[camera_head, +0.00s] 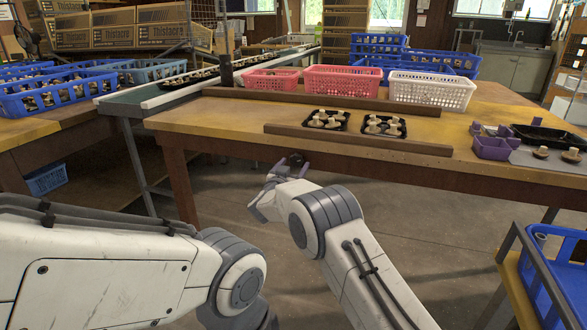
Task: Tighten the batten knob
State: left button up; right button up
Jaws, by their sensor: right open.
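The wooden batten (375,143) lies along the front part of the table, in front of two black trays of mushrooms. A small dark round knob (295,159) shows at the table's front edge, below the batten's left part. My right gripper (291,168) is at the knob, with its purple fingertips on either side of it. It is open; I cannot tell whether the fingers touch the knob. My left arm comes in from the left, and its gripper is out of view.
The table (225,125) carries a second batten (300,98), red baskets (342,81) and a white basket (431,91) behind the trays. Purple punnets (492,148) stand at its right. A blue crate (560,262) on a cart is at the lower right.

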grip_shut()
